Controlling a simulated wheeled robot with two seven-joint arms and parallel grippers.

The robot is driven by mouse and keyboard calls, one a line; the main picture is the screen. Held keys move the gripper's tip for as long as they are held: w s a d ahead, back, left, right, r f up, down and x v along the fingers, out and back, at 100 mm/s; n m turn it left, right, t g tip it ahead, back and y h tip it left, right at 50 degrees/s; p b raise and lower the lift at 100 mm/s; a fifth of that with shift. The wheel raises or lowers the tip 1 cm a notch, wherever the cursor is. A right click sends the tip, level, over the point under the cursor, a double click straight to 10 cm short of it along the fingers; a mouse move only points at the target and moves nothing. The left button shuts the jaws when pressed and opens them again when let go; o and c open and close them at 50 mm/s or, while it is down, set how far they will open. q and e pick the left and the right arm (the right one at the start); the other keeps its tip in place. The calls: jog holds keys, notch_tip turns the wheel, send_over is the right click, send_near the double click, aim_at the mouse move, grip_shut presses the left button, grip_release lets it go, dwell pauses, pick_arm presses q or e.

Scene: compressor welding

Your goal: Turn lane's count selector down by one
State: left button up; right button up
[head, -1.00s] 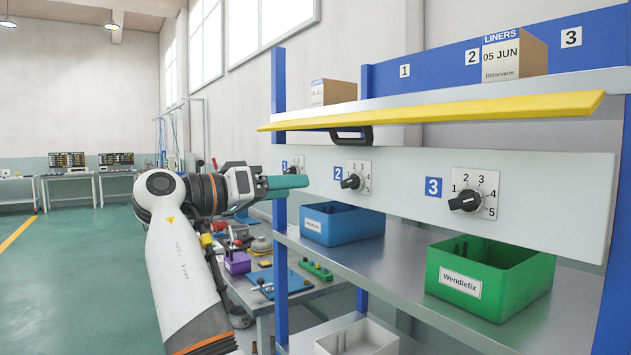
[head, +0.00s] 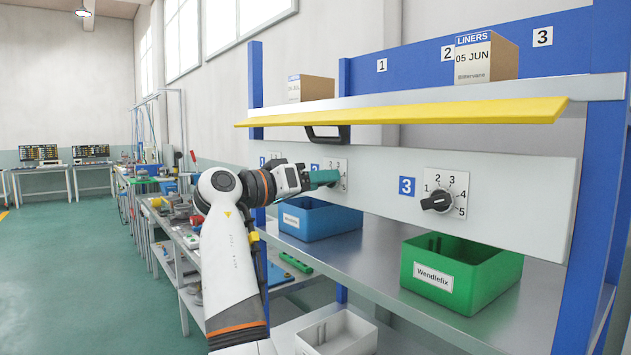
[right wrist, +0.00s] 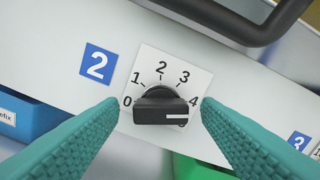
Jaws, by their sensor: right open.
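Lane 2's selector (right wrist: 161,105) is a black knob on a white plate in the right wrist view, beside a blue label 2 (right wrist: 97,64). Its white mark lies at the knob's right end, on the side of the 4 and a partly hidden 5; the exact setting is unclear. My right gripper (right wrist: 160,104) is open, its teal fingers on either side of the knob, with visible gaps. In the head view the right gripper (head: 333,178) covers part of lane 2's plate (head: 341,167). Lane 3's selector (head: 437,202) is uncovered. My left gripper is out of view.
A yellow ledge (head: 400,112) and a black handle (head: 327,137) are above the selector panel (head: 510,195). A blue bin (head: 320,222) and a green bin (head: 460,270) stand on the shelf below. Boxes (head: 487,57) stand on top.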

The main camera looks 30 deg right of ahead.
jog(key=shift+c, duration=0.6)
jog(key=c, duration=0.9)
jog(key=shift+o, duration=0.2)
jog(key=n+p, duration=0.5)
jog(key=n, duration=0.3)
jog(key=shift+r+n+p, duration=0.1)
jog(key=shift+n+p, duration=0.2)
jog(key=shift+n, duration=0.1)
jog(key=o, duration=1)
